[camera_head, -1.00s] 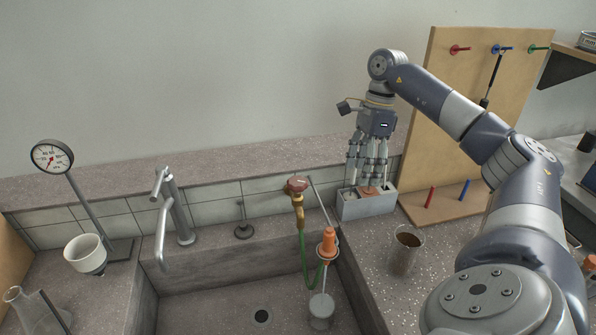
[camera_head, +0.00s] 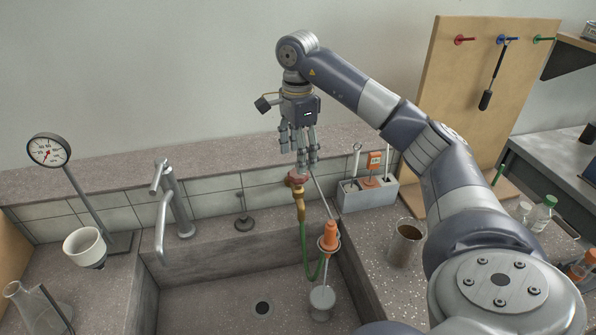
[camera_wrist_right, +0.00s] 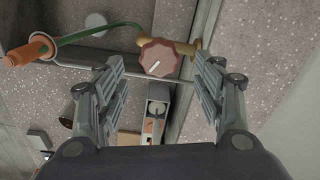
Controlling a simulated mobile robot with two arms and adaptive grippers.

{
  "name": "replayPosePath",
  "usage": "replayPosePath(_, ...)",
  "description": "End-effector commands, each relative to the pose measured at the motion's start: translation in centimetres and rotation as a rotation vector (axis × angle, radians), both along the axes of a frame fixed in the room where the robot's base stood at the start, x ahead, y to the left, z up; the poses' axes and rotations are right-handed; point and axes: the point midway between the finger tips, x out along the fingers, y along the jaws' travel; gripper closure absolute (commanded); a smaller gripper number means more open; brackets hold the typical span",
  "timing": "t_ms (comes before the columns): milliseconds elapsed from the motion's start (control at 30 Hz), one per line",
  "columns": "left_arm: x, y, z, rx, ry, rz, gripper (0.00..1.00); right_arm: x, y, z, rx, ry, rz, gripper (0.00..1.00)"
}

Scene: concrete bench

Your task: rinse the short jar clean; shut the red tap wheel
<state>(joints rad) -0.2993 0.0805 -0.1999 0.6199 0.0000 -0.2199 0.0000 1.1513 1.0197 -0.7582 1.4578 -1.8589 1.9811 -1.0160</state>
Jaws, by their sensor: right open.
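The red tap wheel (camera_head: 298,177) sits on a brass tap at the sink's back wall. My right gripper (camera_head: 303,160) is open and empty, pointing down just above the wheel. In the right wrist view the wheel (camera_wrist_right: 158,57) shows between the two sides of the open gripper (camera_wrist_right: 158,68); contact is not visible. A short jar-like cup with brown inside (camera_head: 405,244) stands upright on the counter right of the sink. My left gripper is not in view.
A grey caddy (camera_head: 366,199) with upright tools stands right of the wheel. A steel faucet (camera_head: 173,205) is at the sink's left. A grey round piece (camera_head: 321,302) is below the nozzle; I cannot tell what it is. A pegboard (camera_head: 530,80) stands at right.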

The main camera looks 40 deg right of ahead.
Motion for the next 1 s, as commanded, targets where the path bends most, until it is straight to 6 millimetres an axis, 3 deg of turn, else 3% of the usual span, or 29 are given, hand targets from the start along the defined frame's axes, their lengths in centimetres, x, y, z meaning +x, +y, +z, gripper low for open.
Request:
replayPosePath(100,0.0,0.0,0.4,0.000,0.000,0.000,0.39,-0.1,0.0,-2.2,0.000,0.003,0.000,0.37)
replayPosePath(300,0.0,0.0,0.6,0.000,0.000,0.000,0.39,0.0,-0.1,-4.4,0.000,0.000,-0.001,0.37)
replayPosePath(667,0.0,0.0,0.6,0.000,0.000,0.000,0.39,0.0,0.0,-5.0,0.001,-0.001,-0.001,0.37)
replayPosePath(867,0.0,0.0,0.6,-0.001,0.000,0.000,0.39,0.0,0.0,-5.0,0.001,-0.001,-0.001,0.78)
replayPosePath(1000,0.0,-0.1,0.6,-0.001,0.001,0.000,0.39,0.0,0.0,-5.0,0.001,-0.001,-0.002,0.80)
